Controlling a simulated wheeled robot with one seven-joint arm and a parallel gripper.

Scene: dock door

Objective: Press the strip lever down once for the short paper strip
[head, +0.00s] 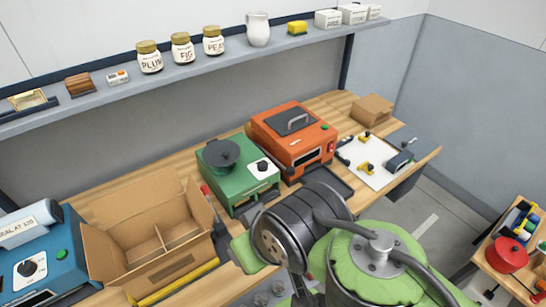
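I cannot single out a strip lever or a paper strip for certain. An orange machine (292,139) stands on the bench right of centre, with a grey handle (295,121) on its dark top plate, a slot in its front and a red switch. A green machine (238,178) with a dark round top and a white dial stands left of it. My green and grey arm covers the bench's lower middle. My gripper's fingers cannot be made out; they are hidden behind the arm or out of frame.
An open cardboard box (150,235) and a blue sealing machine (42,262) stand at left. A white board (375,160) with small yellow and dark parts lies at right, near a small carton (372,109). A shelf (190,72) with jars runs behind. A red pot (506,254) stands far right.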

